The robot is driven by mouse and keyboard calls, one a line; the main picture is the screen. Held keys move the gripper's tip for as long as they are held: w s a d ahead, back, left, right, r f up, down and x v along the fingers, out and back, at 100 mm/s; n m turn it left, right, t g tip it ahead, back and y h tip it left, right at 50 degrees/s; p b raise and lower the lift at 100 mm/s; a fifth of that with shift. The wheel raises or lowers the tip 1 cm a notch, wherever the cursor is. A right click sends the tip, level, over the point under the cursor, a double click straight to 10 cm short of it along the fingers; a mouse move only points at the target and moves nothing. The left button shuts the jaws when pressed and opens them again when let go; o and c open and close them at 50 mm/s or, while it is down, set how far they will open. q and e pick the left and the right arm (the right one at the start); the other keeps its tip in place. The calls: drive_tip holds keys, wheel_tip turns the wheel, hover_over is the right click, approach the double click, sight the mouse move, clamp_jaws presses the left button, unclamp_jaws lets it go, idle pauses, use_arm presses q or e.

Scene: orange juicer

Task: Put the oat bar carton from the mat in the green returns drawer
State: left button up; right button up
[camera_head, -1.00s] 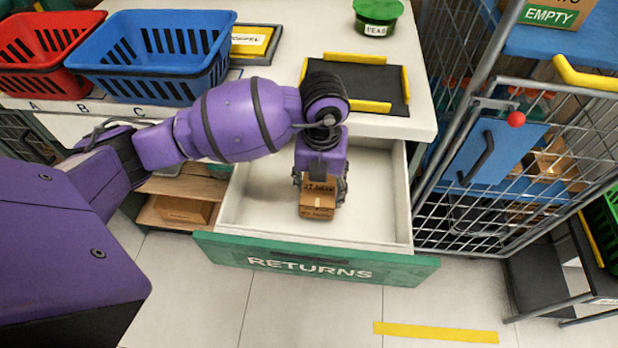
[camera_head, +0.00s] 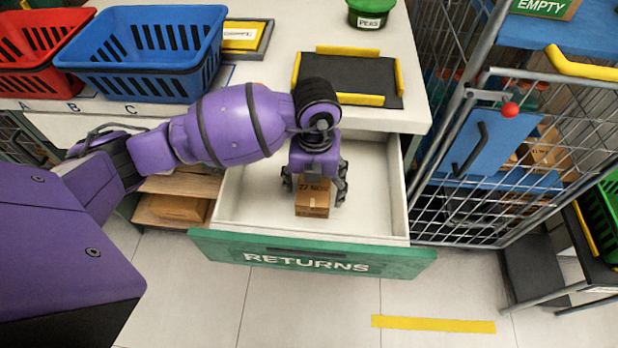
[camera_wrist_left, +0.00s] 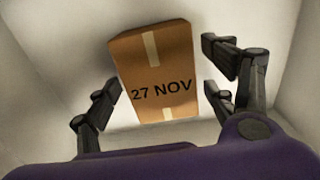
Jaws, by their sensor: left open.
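The oat bar carton (camera_head: 313,200) is a small brown box inside the open green-fronted returns drawer (camera_head: 262,205). In the left wrist view the carton (camera_wrist_left: 155,72) shows a pale tape strip and the print "27 NOV". My left gripper (camera_head: 315,190) is over the carton, pointing down into the drawer. In the left wrist view its fingers (camera_wrist_left: 168,95) are spread, with a gap on each side of the carton. The carton's underside is hidden. The mat (camera_head: 345,82), dark with yellow edge strips, is bare on the counter. My right gripper is not in view.
A blue basket (camera_head: 140,55) and a red basket (camera_head: 35,50) stand on the counter at left. A green tub (camera_head: 370,12) stands at the back. A wire cage (camera_head: 500,170) with a blue panel is close to the drawer's right. The drawer floor around the carton is clear.

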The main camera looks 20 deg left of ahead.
sight(314, 186)
use_arm(q)
wheel_tip(314, 186, up, 12)
drive_tip(key=shift+r+p, duration=0.25)
drive_tip(key=shift+p, duration=0.15)
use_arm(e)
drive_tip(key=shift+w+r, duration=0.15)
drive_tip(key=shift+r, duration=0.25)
